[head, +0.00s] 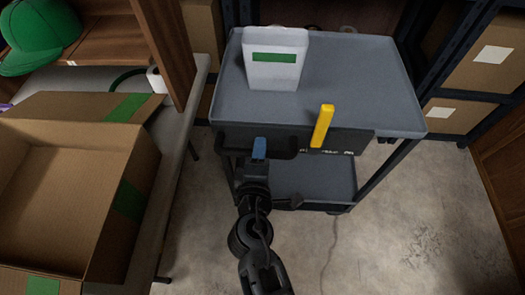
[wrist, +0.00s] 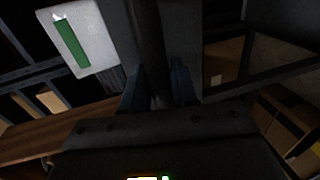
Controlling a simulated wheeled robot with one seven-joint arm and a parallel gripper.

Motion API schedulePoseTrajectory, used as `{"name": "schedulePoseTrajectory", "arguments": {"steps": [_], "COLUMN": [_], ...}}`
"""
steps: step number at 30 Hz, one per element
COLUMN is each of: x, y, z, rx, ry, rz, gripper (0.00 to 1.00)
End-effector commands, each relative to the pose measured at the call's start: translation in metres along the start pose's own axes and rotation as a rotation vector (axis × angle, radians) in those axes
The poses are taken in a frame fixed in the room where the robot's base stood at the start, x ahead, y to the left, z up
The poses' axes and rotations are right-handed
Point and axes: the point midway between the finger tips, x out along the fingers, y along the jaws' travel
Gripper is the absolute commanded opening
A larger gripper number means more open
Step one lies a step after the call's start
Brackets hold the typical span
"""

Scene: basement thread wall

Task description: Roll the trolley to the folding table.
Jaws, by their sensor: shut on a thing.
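The grey trolley (head: 350,85) stands ahead of me, with a top tray and a lower shelf (head: 315,180). A dark panel on its near side carries a yellow lever (head: 322,126), which stands upright, and a dark handle at its left. My gripper (head: 259,149) is shut on that handle; one blue fingertip shows in the head view. In the wrist view the dark handle bar (wrist: 147,40) runs between the two fingers. The folding table (head: 173,150) has a pale top and stands at the left, close beside the trolley, with a strip of floor between them.
A white container (head: 273,70) with a green label stands on the trolley's top tray. An open cardboard box (head: 60,190) and a wooden shelf unit (head: 165,45) with a green cap (head: 38,35) are at the table. Shelving with boxes (head: 490,60) stands right. Concrete floor (head: 410,225) is clear at front right.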

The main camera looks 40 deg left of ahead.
Motion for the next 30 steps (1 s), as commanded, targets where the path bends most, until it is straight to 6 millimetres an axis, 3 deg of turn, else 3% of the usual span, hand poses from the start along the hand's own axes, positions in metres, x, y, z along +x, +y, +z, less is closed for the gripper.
{"name": "schedulePoseTrajectory", "arguments": {"steps": [1, 4, 12, 13, 18, 26, 30], "x": [0.001, 0.0, -0.002, -0.002, -0.001, -0.002, -0.016], "y": [-0.003, -0.003, -0.001, -0.001, 0.0, 0.0, -0.001], "z": [-0.013, -0.026, -0.03, -0.03, -0.029, -0.027, -0.026], "rx": [0.0, 0.001, 0.0, 0.0, 0.0, 0.0, 0.0], "ry": [0.012, 0.013, 0.017, 0.017, 0.014, 0.011, 0.01], "rz": [0.002, 0.002, 0.001, 0.001, 0.001, 0.001, 0.0], "gripper": [0.0, 0.0, 0.0, 0.31, 0.47, 0.47, 0.47]}}
